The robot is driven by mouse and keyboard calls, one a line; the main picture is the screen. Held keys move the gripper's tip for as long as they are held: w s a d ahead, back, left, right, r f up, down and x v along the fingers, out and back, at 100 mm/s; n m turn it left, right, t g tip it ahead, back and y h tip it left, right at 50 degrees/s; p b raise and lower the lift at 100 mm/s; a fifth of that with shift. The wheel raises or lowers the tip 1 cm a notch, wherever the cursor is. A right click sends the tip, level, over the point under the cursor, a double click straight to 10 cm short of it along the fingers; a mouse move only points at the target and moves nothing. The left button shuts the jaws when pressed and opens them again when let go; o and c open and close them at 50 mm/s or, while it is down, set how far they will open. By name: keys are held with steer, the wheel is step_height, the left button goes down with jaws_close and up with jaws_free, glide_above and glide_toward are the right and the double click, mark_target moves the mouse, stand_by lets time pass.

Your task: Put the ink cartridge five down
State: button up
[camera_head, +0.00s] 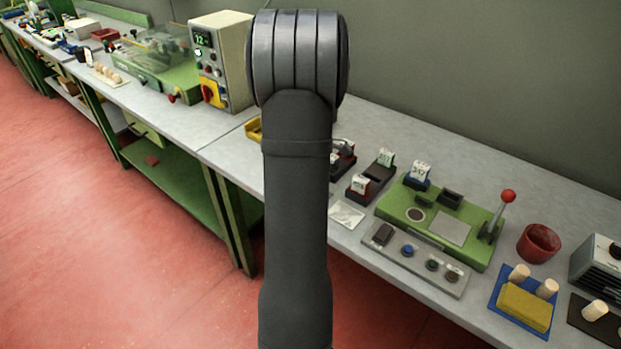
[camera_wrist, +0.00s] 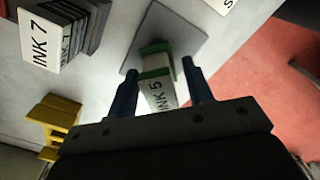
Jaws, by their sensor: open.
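In the wrist view, the ink cartridge five (camera_wrist: 160,92), white with black "INK 5" lettering and green ends, is between the two blue fingers of my gripper (camera_wrist: 158,70). The fingers are open, one on each side of it, with gaps showing. The cartridge's far end is over a grey square plate (camera_wrist: 192,42) on the bench; it looks to be standing there, though its contact is not clear. The near end is partly cut off by the gripper body. In the head view, my arm hides the gripper and this cartridge.
A cartridge marked "INK 7" (camera_wrist: 40,42) stands in a dark holder at the wrist view's upper left. A yellow holder (camera_wrist: 60,125) is below it. In the head view, a green fixture (camera_head: 430,225) with a red-knobbed lever and a red cup (camera_head: 538,244) stand right.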

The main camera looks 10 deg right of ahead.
step_height(320, 180, up, 12)
steer(key=shift+r, duration=0.2)
stand_by(0.4)
step_height(320, 180, down, 12)
steer(key=shift+w+r, duration=0.1)
steer(key=shift+r, duration=1.55)
